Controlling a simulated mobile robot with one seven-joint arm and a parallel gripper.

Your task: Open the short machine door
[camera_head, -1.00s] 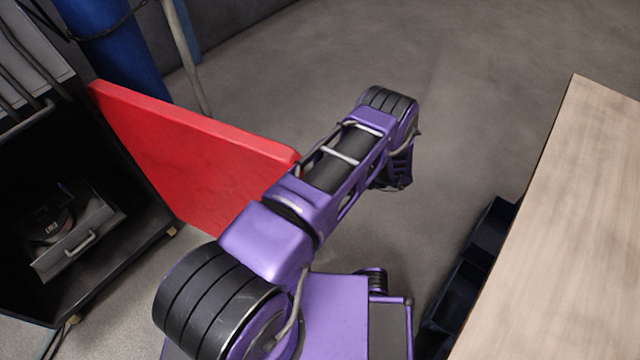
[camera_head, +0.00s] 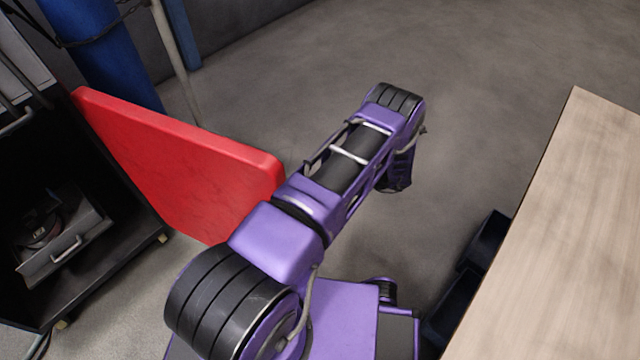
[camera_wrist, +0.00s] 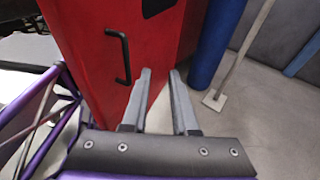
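The red machine door (camera_head: 175,160) stands swung out from the dark machine cabinet (camera_head: 75,205) at the left of the head view. In the wrist view the red door (camera_wrist: 95,75) fills the left and middle, with a black bar handle (camera_wrist: 122,56) on its face. My gripper (camera_wrist: 158,75) shows there with its two grey fingers apart and nothing between them. The fingers are to the right of the handle, near the door's lower part; I cannot tell whether they touch it. In the head view my gripper is hidden behind my arm.
A blue cylinder (camera_head: 105,50) and a pale pole (camera_head: 177,65) stand behind the door. A drawer with a handle (camera_head: 65,240) is inside the cabinet. A wooden table (camera_head: 560,230) is at right, with dark bins (camera_head: 485,240) beside it. The floor at the back is clear.

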